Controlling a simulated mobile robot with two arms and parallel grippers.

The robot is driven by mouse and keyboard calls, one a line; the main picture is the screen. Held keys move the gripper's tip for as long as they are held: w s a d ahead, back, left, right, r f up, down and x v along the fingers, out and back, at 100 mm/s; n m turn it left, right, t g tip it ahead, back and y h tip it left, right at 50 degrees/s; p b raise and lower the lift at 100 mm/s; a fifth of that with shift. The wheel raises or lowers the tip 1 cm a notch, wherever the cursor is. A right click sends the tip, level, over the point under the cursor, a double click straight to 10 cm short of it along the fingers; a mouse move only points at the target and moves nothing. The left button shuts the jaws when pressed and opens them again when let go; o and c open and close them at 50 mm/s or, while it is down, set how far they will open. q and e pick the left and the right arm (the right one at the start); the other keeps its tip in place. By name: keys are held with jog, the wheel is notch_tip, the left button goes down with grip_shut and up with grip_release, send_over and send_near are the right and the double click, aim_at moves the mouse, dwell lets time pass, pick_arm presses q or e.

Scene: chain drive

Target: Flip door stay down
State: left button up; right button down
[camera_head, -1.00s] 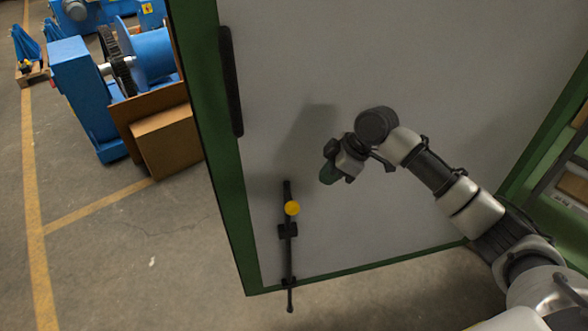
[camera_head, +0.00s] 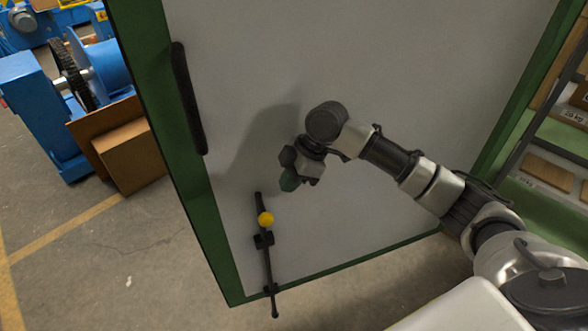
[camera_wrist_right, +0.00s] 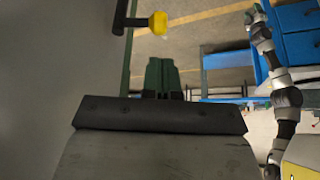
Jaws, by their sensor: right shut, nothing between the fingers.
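The door stay is a black rod (camera_head: 268,262) with a yellow knob (camera_head: 266,219), mounted low on the inner face of the grey door panel (camera_head: 390,90). The rod runs nearly upright, and its lower tip reaches just past the door's bottom edge. My right gripper (camera_head: 288,184) has green fingers and is shut and empty, just above and right of the knob, apart from it. In the right wrist view the green fingers (camera_wrist_right: 161,74) are together, and the yellow knob (camera_wrist_right: 158,23) is beyond them, slightly left.
The door has a green frame and a long black handle (camera_head: 188,98) at its left edge. Shelves with boxes (camera_head: 548,168) show at the right. Brown boxes (camera_head: 128,158) and blue machinery (camera_head: 35,100) stand at the left. Floor in front of the door is clear.

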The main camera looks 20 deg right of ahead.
aim_at(269, 215)
jog(key=p+x, duration=0.2)
jog(key=x, duration=0.5)
jog(key=shift+a+f, duration=0.15)
jog(key=shift+f, duration=0.05)
jog(key=shift+a+f, duration=0.2)
jog(key=shift+f, duration=0.4)
notch_tip(269, 215, down, 9)
jog(key=b, duration=0.4)
jog(key=shift+r+b, duration=0.2)
jog(key=shift+b, duration=0.2)
